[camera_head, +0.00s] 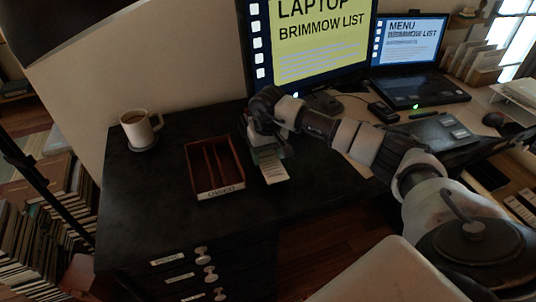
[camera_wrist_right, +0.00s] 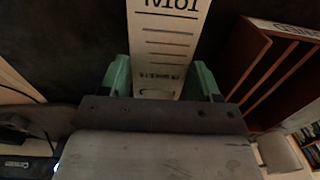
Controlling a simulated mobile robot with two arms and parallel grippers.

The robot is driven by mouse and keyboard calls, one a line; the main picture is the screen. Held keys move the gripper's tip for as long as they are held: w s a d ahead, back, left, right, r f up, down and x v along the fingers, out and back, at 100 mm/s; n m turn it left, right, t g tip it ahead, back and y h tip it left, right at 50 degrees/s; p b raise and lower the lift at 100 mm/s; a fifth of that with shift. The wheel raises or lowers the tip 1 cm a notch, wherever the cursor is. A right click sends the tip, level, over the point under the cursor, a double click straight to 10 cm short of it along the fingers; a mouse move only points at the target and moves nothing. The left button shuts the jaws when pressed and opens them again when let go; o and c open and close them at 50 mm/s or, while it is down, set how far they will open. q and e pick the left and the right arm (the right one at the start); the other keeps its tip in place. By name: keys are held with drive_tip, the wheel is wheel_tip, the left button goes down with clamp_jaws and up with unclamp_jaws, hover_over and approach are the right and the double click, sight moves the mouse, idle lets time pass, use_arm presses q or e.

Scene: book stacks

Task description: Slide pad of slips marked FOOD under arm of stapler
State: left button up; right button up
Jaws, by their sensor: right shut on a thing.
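My right gripper (camera_head: 268,157) is above the dark desk top, just right of the red tray, with its fingers pointing down toward the desk's front. It is shut on a pale pad of slips (camera_head: 274,173). In the right wrist view the green fingers (camera_wrist_right: 161,80) stand on either side of the pad (camera_wrist_right: 165,45), which has printed lines. Its heading is upside down and cut off by the top edge, so I cannot confirm the word FOOD. I cannot make out the stapler for certain; my arm covers the area behind the gripper. My left gripper is not in view.
The red divided tray (camera_head: 190,160) sits on the desk (camera_head: 150,195). It also shows in the right wrist view (camera_wrist_right: 253,62). A white mug (camera_head: 138,130) stands at the left. A monitor (camera_head: 320,45) and laptop (camera_head: 405,55) are behind. The desk's front left is bare.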

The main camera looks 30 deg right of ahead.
drive_tip(key=o, duration=1)
drive_tip(key=shift+c, duration=0.2)
wheel_tip(320, 180, up, 11)
drive_tip(key=shift+f, duration=0.2)
